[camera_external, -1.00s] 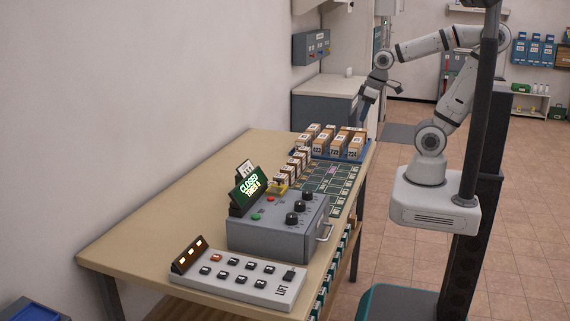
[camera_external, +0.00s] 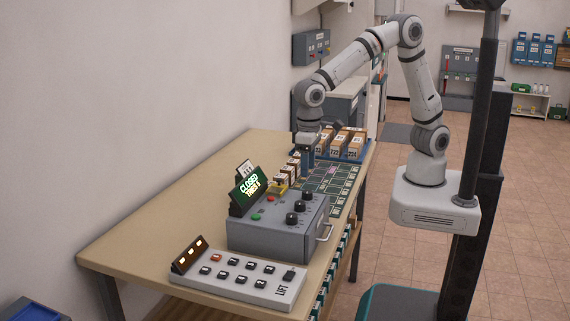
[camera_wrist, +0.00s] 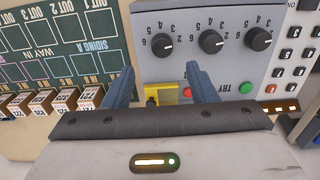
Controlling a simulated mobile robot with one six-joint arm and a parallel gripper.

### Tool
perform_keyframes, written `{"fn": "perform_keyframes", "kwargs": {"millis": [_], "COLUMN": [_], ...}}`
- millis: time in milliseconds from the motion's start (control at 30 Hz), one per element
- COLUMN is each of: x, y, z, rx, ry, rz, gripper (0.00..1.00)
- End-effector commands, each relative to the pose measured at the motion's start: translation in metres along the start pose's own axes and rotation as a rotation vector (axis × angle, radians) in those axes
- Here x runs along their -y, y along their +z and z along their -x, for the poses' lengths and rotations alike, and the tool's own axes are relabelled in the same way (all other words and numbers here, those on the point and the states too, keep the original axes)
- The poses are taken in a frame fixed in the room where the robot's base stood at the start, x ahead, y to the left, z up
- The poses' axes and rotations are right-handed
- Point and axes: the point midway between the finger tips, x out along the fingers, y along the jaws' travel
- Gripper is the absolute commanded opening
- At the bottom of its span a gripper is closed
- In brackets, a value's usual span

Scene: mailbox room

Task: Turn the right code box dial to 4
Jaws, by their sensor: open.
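The grey code box (camera_external: 270,236) stands on the table with three black dials in a row. In the wrist view its numerals are upside down, so the right dial (camera_wrist: 162,44) when read upright is at picture left. It is the far dial (camera_external: 307,195) in the external view. The middle dial (camera_wrist: 210,41) and the third dial (camera_wrist: 259,38) sit beside it. The small pointers are too fine to read surely. My gripper (camera_wrist: 162,82) is open and empty, its fingers apart short of the dials. In the external view my gripper (camera_external: 308,155) hangs above the table beyond the box.
A green display sign reading CLOSED (camera_external: 248,188) stands behind the box. A white button panel (camera_external: 245,279) lies in front. Beyond are a yellow part (camera_wrist: 160,94), small labelled boxes (camera_wrist: 65,97) and a green track sheet (camera_wrist: 85,45). A blue tray (camera_external: 350,153) holds larger boxes.

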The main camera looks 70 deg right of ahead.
Motion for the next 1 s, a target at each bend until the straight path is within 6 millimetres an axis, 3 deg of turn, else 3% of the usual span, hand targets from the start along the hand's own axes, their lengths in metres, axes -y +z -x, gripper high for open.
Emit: {"fn": "perform_keyframes", "kwargs": {"millis": [167, 533, 933, 1000], "x": [0.005, 0.004, 0.004, 0.004], "y": [0.002, 0.002, 0.001, 0.001], "z": [-0.016, -0.07, -0.08, -0.08], "rx": [0.004, 0.004, 0.002, 0.002], "ry": [0.005, 0.004, 0.002, 0.002], "rz": [-0.001, 0.0, 0.0, 0.0], "gripper": [0.52, 0.52, 0.52, 0.46]}}
